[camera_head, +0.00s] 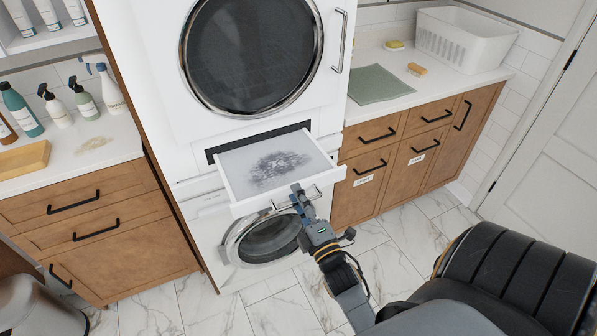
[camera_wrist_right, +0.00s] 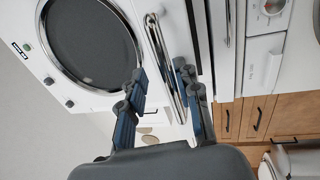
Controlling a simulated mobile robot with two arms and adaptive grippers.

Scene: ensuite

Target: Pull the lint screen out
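The lint screen (camera_head: 240,186), a white-framed flat tray with a patch of grey lint (camera_head: 278,168), sticks out of a dark slot between the two stacked machines. A metal bar handle (camera_head: 258,214) runs along its front. My right gripper (camera_head: 298,192) is at the right part of this front edge. In the right wrist view its two blue-padded fingers (camera_wrist_right: 160,78) stand apart, with a chrome bar (camera_wrist_right: 160,62) running between them. The bar looks closer to one finger; contact is unclear. My left gripper is not in view.
A round-door machine (camera_head: 250,55) is above the screen and another (camera_head: 265,240) below. Wooden cabinets (camera_head: 95,235) with bottles on top stand left. A right counter (camera_head: 440,85) holds a green cloth (camera_head: 380,84) and white basket (camera_head: 465,40). The marble floor in front is partly clear.

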